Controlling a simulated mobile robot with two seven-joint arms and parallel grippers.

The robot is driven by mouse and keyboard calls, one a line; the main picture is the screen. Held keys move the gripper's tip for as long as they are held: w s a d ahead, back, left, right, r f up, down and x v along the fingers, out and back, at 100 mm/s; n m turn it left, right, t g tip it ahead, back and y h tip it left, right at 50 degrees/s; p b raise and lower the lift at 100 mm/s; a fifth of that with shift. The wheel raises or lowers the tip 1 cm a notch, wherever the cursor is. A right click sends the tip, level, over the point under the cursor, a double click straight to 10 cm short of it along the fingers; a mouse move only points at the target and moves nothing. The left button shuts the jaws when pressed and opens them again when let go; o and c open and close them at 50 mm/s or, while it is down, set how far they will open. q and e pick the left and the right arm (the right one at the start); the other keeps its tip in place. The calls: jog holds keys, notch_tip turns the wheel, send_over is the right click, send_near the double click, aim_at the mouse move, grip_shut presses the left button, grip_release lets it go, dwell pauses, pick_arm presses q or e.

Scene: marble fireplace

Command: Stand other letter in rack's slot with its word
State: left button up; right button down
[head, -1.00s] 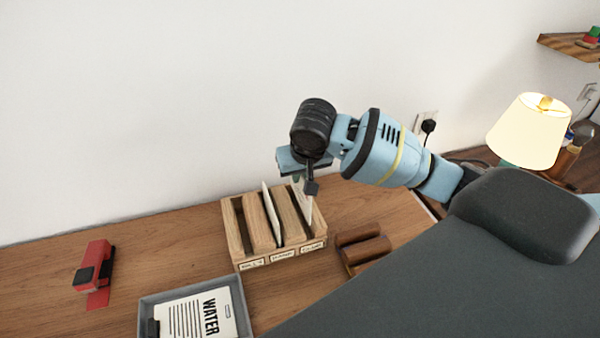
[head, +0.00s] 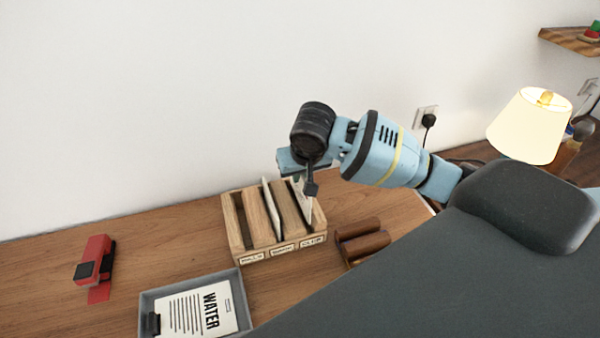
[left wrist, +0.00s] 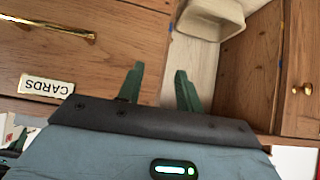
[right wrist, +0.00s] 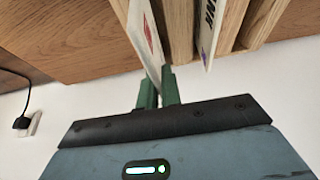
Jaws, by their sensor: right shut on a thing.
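A wooden letter rack (head: 237,240) stands on the desk near the wall, with three slots and small front labels. The right label seems to read CLUB; the others are too small to read surely. One white letter (head: 271,208) stands in the middle slot, leaning slightly; in the right wrist view this letter (right wrist: 210,30) shows dark print ending in "NK". My right gripper (right wrist: 158,88) is shut on another white letter (right wrist: 146,35), which is at the rack's right slot (head: 307,207). Whether its lower edge touches the slot floor is hidden. My left gripper (left wrist: 159,80) is open and empty, below desk level before drawers.
A grey tray (head: 148,298) at the front holds a sheet headed WATER. A red stapler-like object (head: 96,262) lies at left. A brown holder (head: 362,243) sits close to the rack's right. A lit lamp (head: 530,125) stands at far right.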

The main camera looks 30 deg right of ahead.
aim_at(300, 190)
jog(key=shift+f, duration=2.85)
jog(key=c, duration=1.5)
grip_release()
jog(key=shift+r, duration=4.55)
jog(key=shift+s+f, duration=0.1)
jog(key=shift+s, duration=0.05)
